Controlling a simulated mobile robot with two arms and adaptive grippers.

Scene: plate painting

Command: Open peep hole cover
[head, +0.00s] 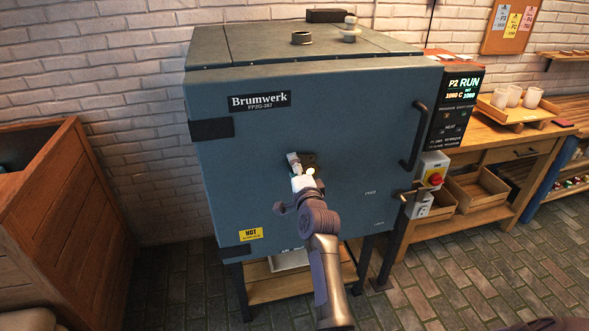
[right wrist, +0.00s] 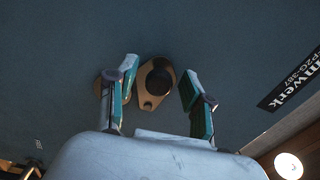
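The peep hole cover, a tan plate with a round dark knob (right wrist: 159,78), is on the blue-grey kiln door (head: 340,115). My right gripper (head: 299,165) is in front of the middle of the door and hides most of the cover in the head view. In the right wrist view the right gripper (right wrist: 155,95) is open, with one green-padded finger on each side of the knob and gaps between. Another tan part shows partly behind the left-hand finger. A small bright yellow spot shows beside the gripper in the head view; I cannot tell its source. My left gripper is not in view.
The kiln has a vertical door handle (head: 414,136) and a lit control panel (head: 458,108) at right. A switch box with a red knob (head: 435,179) is below it. A wooden cabinet (head: 60,225) stands at left, and a workbench (head: 490,155) with cups at right.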

